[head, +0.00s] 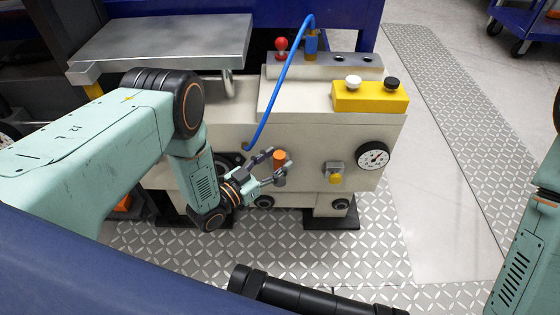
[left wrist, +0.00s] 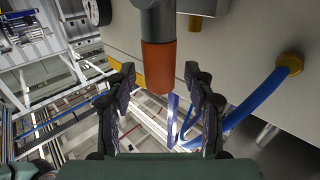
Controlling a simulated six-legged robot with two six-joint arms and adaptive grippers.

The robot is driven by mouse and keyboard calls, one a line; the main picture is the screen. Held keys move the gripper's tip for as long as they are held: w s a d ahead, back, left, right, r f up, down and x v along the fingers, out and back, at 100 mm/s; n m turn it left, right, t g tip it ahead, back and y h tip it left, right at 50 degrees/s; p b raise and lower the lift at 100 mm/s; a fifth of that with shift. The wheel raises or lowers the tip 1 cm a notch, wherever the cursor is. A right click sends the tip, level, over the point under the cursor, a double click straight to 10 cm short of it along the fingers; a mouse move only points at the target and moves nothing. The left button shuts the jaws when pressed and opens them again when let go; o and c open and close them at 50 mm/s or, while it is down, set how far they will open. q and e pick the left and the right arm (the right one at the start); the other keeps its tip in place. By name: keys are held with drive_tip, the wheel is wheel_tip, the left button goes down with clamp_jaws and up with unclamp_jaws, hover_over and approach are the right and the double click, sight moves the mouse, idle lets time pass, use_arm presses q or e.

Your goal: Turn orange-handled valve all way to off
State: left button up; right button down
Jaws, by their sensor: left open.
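The valve's orange handle (head: 279,158) is on the front of the cream drive unit (head: 300,135). In the left wrist view the orange handle (left wrist: 158,68) hangs from a grey stem (left wrist: 158,18), upper middle. My left gripper (head: 272,167) is open at the handle; in the left wrist view its two fingers (left wrist: 160,90) stand apart, one on each side of the handle's lower end, with gaps visible. I cannot tell the exact depth between fingers and handle. My right gripper is out of view; only part of my right arm shows at the right edge.
A blue hose (head: 284,80) arches over the unit near my left gripper. A yellow knob (head: 335,178), a dial gauge (head: 373,156) and a yellow button box (head: 370,98) are to the right. A red-knobbed lever (head: 281,45) stands on top.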

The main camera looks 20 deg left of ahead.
use_arm(q)
drive_tip(key=shift+x, duration=0.9)
drive_tip(key=shift+c, duration=0.3)
clamp_jaws()
